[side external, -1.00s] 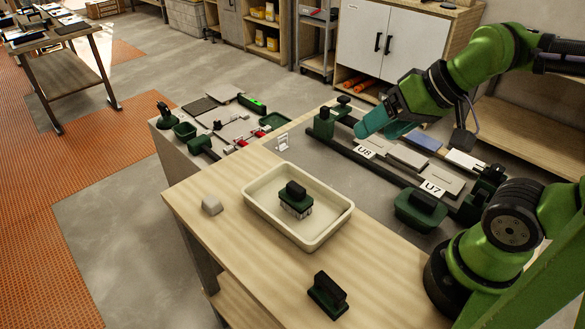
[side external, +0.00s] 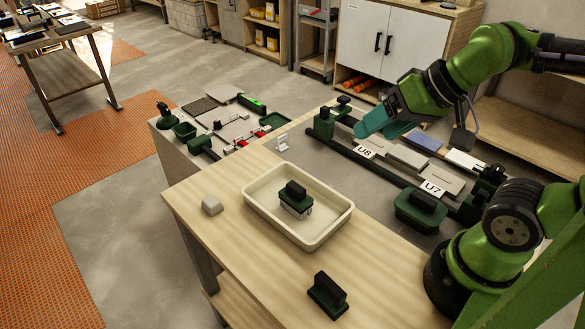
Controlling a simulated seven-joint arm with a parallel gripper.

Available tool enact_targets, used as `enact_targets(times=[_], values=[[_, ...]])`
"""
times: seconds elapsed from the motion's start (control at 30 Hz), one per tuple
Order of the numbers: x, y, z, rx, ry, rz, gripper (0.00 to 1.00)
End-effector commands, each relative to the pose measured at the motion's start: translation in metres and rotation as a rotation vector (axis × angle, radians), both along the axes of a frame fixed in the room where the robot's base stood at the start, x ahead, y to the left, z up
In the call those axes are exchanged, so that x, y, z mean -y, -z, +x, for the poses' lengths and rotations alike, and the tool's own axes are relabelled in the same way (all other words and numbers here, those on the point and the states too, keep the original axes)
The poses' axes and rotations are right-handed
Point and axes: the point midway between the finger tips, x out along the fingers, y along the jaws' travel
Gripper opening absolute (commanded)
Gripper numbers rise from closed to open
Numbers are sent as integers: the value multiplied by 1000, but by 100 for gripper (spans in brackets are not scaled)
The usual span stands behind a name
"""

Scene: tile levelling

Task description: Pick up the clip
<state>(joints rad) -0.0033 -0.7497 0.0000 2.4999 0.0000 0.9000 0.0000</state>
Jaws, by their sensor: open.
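A small white upright piece, which looks like the clip (side external: 283,142), stands near the far edge of the wooden bench, behind the cream tray. My gripper (side external: 374,126) has teal fingers and hangs in the air to the right of the clip, above the dark green rail frame. It is apart from the clip, and its fingers point left and down. The gripper is open, and I see nothing held in it. The exact gap between the fingers is hard to see from this side.
A cream tray (side external: 332,225) holds a dark green-handled tool (side external: 295,196). A dark green block (side external: 328,294) and a grey lump (side external: 212,205) lie on the bench. Tiles with labels U8 (side external: 366,152) and U7 (side external: 433,187) lie along the rails.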

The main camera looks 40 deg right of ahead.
Motion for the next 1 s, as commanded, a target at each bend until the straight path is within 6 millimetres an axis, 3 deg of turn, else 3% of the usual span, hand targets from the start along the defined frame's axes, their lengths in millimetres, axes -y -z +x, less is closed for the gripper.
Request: enact_targets(times=[0.17,0.27,0.37,0.6,0.73,0.87,1.0], values=[[-7,18,10,-98,-33,31,70],[-7,27,32,-187,9,106,70],[-3,38,63,-298,179,228,70],[26,76,145,-503,874,500,70],[47,93,186,-508,1312,628,70],[67,100,222,-436,1712,775,70],[83,93,251,-325,2064,985,70]])
